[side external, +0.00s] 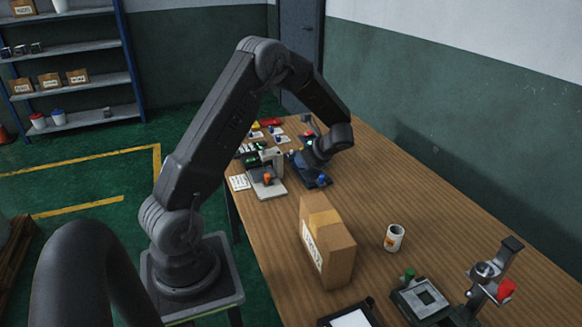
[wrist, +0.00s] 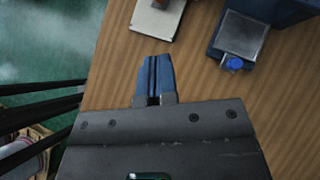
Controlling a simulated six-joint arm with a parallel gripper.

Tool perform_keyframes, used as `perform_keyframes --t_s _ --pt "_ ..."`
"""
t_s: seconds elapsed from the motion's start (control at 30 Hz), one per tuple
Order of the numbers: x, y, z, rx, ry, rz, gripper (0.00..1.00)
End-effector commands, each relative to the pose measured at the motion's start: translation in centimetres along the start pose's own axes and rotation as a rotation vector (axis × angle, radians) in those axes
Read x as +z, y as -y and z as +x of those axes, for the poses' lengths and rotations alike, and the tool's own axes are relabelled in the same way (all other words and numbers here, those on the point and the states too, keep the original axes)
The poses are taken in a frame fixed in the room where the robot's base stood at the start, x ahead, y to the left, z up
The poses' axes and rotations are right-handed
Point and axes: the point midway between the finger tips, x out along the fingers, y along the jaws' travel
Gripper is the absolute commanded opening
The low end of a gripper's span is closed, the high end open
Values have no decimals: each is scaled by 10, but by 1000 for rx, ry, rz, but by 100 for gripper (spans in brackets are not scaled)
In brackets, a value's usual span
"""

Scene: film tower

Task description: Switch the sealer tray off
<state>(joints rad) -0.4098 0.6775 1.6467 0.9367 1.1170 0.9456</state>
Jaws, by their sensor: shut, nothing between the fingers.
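My gripper (wrist: 155,60) is shut and empty, its two blue fingers together, above bare wood in the wrist view. In the side view it is at the far part of the table, and its fingertips are hard to make out. A dark device with a flat grey tray and a blue knob (wrist: 234,63) is ahead and to the right of the fingers; its blue knob also shows in the side view (side external: 322,180). A pale plate (wrist: 155,20) with an orange-brown part is ahead of the fingers. I cannot tell which device is the sealer tray.
A cardboard box (side external: 326,243) and a white mug (side external: 394,237) stand on the wooden table. A dark device with a green knob (side external: 409,274) and a stand with a red part (side external: 505,290) are at the near end. Bare wood lies right of the box.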

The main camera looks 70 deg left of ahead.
Motion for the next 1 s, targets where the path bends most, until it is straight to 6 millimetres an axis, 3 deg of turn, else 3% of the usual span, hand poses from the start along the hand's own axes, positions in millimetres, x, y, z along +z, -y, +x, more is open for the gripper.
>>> perform_keyframes --t_s 0.2,0.63,0.73,0.87,1.0 --pt "0 0 -27 -3 0 -1 0" --pt "0 0 -32 -1 -1 -2 0" --pt "1 -3 -41 -10 -18 -28 0" --pt "6 -19 -76 -42 -92 -139 0" --pt "10 -54 -129 -78 -236 -332 0"
